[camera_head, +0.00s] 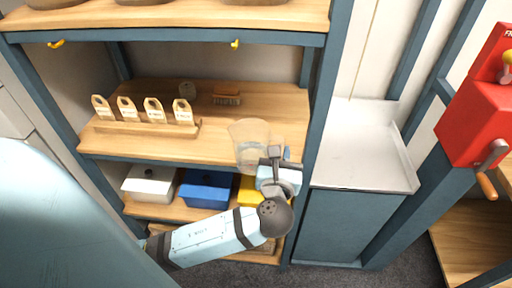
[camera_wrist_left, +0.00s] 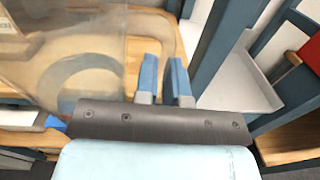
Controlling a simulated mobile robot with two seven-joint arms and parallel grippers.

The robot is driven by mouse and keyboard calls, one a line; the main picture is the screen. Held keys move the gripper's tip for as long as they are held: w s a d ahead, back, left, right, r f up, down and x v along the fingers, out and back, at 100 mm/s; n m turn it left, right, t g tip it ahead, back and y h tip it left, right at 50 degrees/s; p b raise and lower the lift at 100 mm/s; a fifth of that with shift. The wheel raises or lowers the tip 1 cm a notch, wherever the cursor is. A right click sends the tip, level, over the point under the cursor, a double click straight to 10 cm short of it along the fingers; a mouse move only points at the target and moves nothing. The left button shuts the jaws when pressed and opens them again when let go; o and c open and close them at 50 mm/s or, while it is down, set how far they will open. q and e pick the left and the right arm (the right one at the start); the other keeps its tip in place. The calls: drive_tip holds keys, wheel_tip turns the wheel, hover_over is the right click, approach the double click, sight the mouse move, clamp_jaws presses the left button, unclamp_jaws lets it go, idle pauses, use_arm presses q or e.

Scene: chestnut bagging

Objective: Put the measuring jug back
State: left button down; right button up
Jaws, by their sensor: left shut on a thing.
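The measuring jug (camera_head: 248,140) is clear and see-through. It is at the right front part of the wooden middle shelf (camera_head: 225,148), and I cannot tell whether it rests on the board or hangs just above it. My left gripper (camera_head: 283,157) is at the jug's right side, shut on the jug's handle. In the left wrist view the jug (camera_wrist_left: 75,55) fills the upper left, and its handle passes between the blue fingertips of my left gripper (camera_wrist_left: 164,80). The lower part of the jug is partly hidden by the gripper. My right gripper is not in view.
A wooden rack with several tags (camera_head: 140,128) stands at the shelf's left. A brush (camera_head: 227,95) and a small glass (camera_head: 187,88) are at the back. White (camera_head: 150,184), blue (camera_head: 207,188) and yellow (camera_head: 249,188) bins sit below. A blue-grey post (camera_head: 318,105) rises close right of my gripper.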

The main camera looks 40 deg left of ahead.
use_arm(q)
wheel_tip(320, 180, down, 2)
drive_tip(key=shift+s+d+f+n+g+y+b, duration=0.1)
drive_tip(key=shift+n+g+y+b, duration=0.35)
drive_tip(key=shift+b, duration=0.25)
drive_tip(key=shift+w+a, duration=0.3)
drive_tip(key=x, duration=1.7)
drive_tip(key=shift+a, duration=0.1)
wheel_tip(320, 180, down, 3)
drive_tip(key=shift+f+b, duration=0.15)
drive_tip(key=shift+b, duration=0.25)
drive_tip(key=shift+f, duration=0.1)
drive_tip(key=c, duration=1.2)
unclamp_jaws()
drive_tip(key=shift+f, duration=0.15)
